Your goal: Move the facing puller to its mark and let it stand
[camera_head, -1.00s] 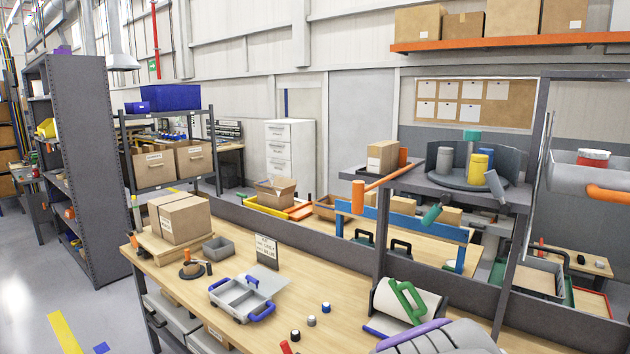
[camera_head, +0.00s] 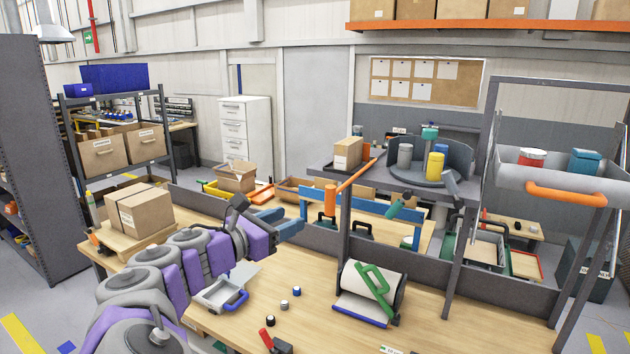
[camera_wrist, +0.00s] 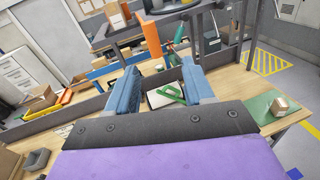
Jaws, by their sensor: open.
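I cannot tell for certain which object is the facing puller, and no mark for it is clearly readable. A red-handled tool with a dark head (camera_head: 275,342) lies at the near edge of the wooden bench (camera_head: 235,335). My gripper (camera_head: 284,222) is open and empty, raised above the bench, with its blue fingers pointing right in the head view. In the wrist view my gripper (camera_wrist: 158,68) has its fingers spread apart, with the paper roll's green handle (camera_wrist: 168,94) showing between and beyond them. My arm hides part of the bench's left side.
The paper roll stand (camera_head: 368,290) is on the bench right of several small cylinders. A grey tray with a blue handle (camera_head: 220,296) is partly behind my arm. A cardboard box (camera_head: 140,210) stands at the left. A dark upright post (camera_head: 346,220) rises near my gripper.

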